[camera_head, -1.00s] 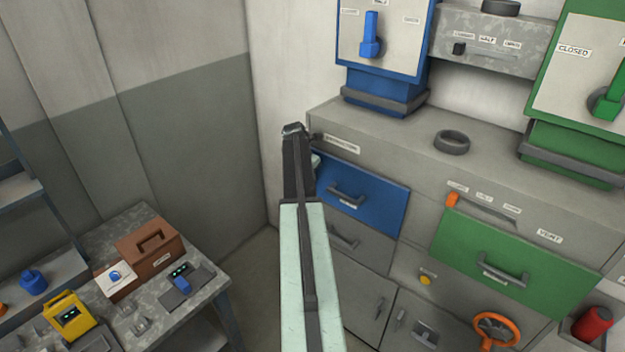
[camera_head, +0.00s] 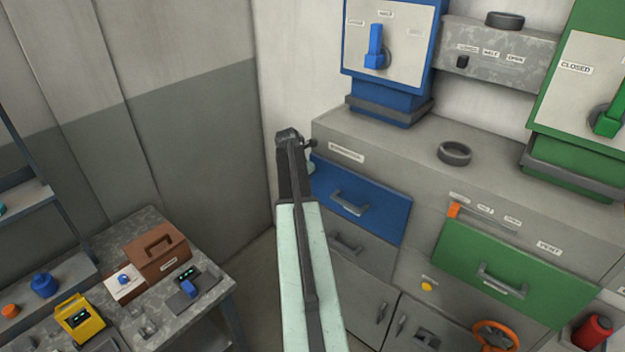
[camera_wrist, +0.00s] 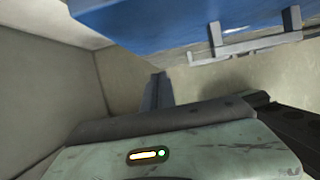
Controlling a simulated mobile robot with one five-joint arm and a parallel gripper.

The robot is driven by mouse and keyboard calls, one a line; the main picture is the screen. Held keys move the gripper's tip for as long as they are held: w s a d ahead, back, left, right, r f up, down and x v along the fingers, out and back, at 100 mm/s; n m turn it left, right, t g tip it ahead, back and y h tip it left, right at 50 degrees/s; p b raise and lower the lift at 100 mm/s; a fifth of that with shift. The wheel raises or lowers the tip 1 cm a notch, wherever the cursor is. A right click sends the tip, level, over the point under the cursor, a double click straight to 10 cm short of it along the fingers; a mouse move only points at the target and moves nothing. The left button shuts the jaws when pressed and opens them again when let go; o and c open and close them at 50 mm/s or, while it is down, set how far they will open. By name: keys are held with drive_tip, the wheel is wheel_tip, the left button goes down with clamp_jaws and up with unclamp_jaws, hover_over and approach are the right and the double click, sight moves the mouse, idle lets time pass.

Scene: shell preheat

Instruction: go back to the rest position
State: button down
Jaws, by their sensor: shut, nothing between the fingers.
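My arm reaches up the middle of the head view. Its dark end stands just left of the cabinet's blue drawer, in front of the cabinet's left edge. In the head view my gripper is mostly hidden behind the arm. In the wrist view my gripper (camera_wrist: 158,90) shows as narrow dark fingers, shut and empty. The blue drawer (camera_head: 385,212) has a grey handle. It also fills the top of the wrist view (camera_wrist: 150,22), above the fingers and apart from them.
The grey cabinet (camera_head: 395,137) carries a blue box (camera_head: 386,95), a dark ring (camera_head: 455,153) and a green box (camera_head: 570,150). A green drawer (camera_head: 520,290) is to the right. A side table (camera_head: 205,308) at lower left holds a brown case (camera_head: 160,262) and a yellow device (camera_head: 80,318).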

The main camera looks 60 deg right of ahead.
drive_tip(key=p+v, duration=0.4)
drive_tip(key=v, duration=0.2)
drive_tip(key=shift+r, duration=0.15)
drive_tip(key=shift+a, duration=0.1)
